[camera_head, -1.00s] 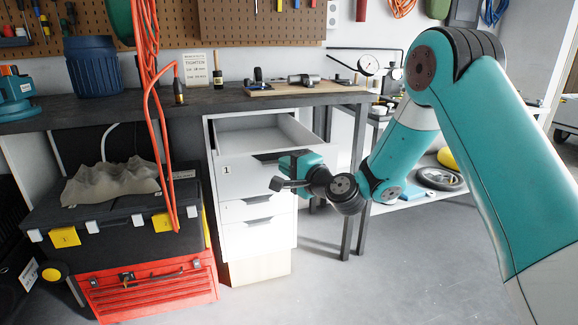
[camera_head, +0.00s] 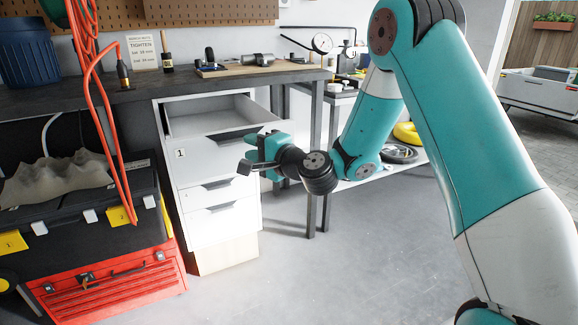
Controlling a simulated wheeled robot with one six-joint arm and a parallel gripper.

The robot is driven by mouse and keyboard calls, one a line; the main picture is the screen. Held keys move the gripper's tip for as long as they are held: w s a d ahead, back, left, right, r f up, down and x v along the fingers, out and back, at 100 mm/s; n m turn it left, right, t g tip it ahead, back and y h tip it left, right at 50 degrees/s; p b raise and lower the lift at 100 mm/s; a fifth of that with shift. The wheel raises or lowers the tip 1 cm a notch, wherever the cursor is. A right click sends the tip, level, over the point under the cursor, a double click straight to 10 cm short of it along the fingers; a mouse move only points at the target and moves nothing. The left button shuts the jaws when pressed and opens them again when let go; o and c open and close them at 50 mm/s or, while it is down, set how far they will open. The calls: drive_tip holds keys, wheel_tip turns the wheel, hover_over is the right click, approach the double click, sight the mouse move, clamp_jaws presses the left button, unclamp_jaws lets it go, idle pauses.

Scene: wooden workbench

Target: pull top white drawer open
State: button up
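The top white drawer (camera_head: 208,163), marked 1, is pulled out of the white cabinet under the workbench. Its interior (camera_head: 205,122) shows from above and looks empty. My gripper (camera_head: 250,158) is in front of the right part of the drawer front, below its rim, and covers part of it. Contact with the drawer handle cannot be made out. The finger gap is too small and angled to tell whether it is open or shut. Two lower white drawers (camera_head: 218,195) look shut.
A red toolbox (camera_head: 120,280) and a black case (camera_head: 85,215) stand left of the cabinet. An orange cord (camera_head: 105,130) hangs in front of them. The bench legs (camera_head: 315,180) stand to the right. The grey floor in front is clear.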

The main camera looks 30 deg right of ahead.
drive_tip(key=b+v, duration=1.2)
drive_tip(key=v, duration=0.2)
